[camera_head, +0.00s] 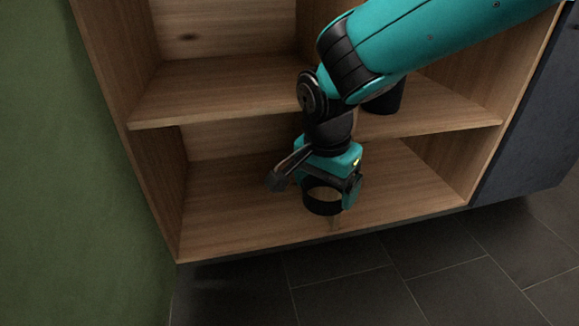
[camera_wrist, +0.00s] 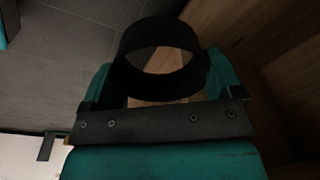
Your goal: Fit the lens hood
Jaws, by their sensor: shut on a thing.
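The lens hood is a black open ring (camera_head: 322,201). My gripper (camera_head: 332,190) is shut on it, in front of the lower compartment of the wooden shelf. In the wrist view the lens hood (camera_wrist: 160,58) sits between the two teal fingers of my gripper (camera_wrist: 160,75), and I see wood through its opening. A dark cylindrical object (camera_head: 384,98) stands on the middle shelf board, partly hidden behind my arm; I cannot tell whether it is the lens. No camera or tripod is clearly visible.
The wooden shelf unit (camera_head: 225,85) has a middle board (camera_head: 165,112) and a lower floor (camera_head: 215,225), bare where visible. A green wall (camera_head: 60,160) is at the left, a dark blue panel (camera_head: 530,125) at the right. Dark floor tiles (camera_head: 350,285) lie in front, clear.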

